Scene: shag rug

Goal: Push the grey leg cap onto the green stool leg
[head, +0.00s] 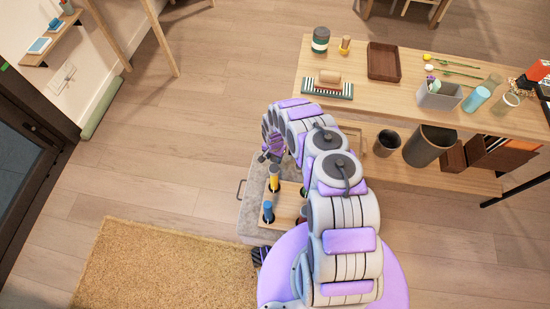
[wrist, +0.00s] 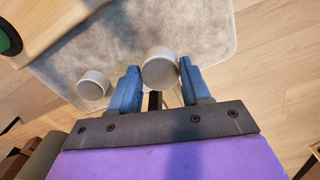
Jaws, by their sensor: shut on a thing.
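In the wrist view my gripper (wrist: 158,78) has its blue fingers shut on a round light-grey leg cap (wrist: 160,67). A second light-grey cap (wrist: 93,84) lies apart, left of the fingers. The green stool leg (wrist: 9,38) shows only in part at the upper left edge, beside the pale wooden stool seat (wrist: 62,22). The held cap is apart from this leg.
The stool rests on a grey fuzzy surface (head: 254,190) with a handle at its left. A wooden table (head: 385,95) with a tray, cups and a brush stands behind to the right. A tan rug (head: 165,265) lies at lower left; the floor on the left is clear.

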